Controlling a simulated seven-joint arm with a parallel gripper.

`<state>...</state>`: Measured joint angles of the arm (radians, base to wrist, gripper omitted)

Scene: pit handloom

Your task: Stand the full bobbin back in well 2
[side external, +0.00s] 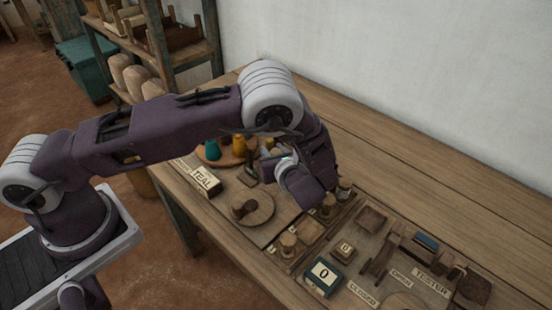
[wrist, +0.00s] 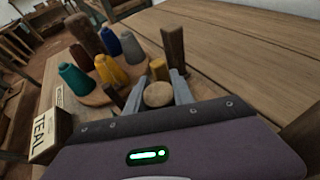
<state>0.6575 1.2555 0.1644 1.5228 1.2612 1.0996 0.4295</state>
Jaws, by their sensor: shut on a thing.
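My gripper (wrist: 158,90) is shut on a wooden piece with a round pale end (wrist: 158,95), taken to be the bobbin. A yellow patch (wrist: 159,68) shows just beyond it; I cannot tell whether it belongs to it. In the side view my gripper (side external: 263,167) is above the table near the cone board, partly hidden by my wrist. Wooden pegs or bobbins stand in a row of wells at the front, one at the near end (side external: 288,243) and one farther back (side external: 327,207). The well numbers are not readable.
A round board (wrist: 95,97) holds several coloured thread cones, including a teal cone (wrist: 76,79). A TEAL sign (side external: 205,182) and a round wooden disc (side external: 251,208) lie nearby. A counter block showing 0 (side external: 323,277) and the tester (side external: 425,243) stand right. The table's back is clear.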

